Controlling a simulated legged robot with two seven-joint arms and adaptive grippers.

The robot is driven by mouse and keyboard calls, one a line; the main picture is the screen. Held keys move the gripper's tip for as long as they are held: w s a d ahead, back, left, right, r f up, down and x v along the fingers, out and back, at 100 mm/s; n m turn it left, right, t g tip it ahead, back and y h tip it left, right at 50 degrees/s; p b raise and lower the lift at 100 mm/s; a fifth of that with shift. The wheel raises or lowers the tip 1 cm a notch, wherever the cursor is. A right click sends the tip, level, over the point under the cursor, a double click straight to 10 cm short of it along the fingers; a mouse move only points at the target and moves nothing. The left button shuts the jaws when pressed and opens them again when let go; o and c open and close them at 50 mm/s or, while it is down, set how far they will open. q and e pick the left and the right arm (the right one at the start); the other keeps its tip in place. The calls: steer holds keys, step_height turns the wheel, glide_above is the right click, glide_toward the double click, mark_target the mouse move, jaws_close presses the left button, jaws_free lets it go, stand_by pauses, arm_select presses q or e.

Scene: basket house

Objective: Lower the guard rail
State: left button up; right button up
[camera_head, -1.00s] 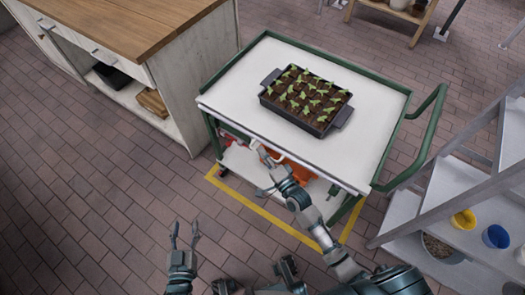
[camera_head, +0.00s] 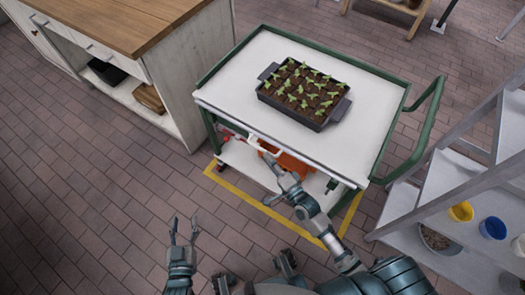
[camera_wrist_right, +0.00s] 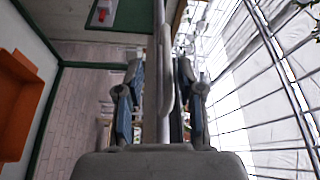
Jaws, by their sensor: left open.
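The guard rail (camera_head: 318,166) is a pale bar along the near edge of the green-framed cart (camera_head: 229,89). A white handle (camera_head: 264,146) sticks out from its near side. My right gripper (camera_head: 271,163) is just below and in front of this handle. In the right wrist view its two fingers (camera_wrist_right: 160,80) are apart, with a pale bar running between them; I cannot tell whether they touch it. My left gripper (camera_head: 183,228) is open and empty above the floor, left of the cart.
A black seedling tray (camera_head: 338,112) stands on the cart top. An orange object (camera_head: 291,163) is on the lower shelf. A wooden-topped cabinet (camera_head: 170,75) stands left, and metal shelves (camera_head: 430,205) with yellow and blue cups stand right. The floor at left is clear.

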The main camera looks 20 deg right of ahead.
steer(key=v, duration=0.6)
steer(key=shift+s, duration=0.3)
steer(key=shift+f, duration=0.1)
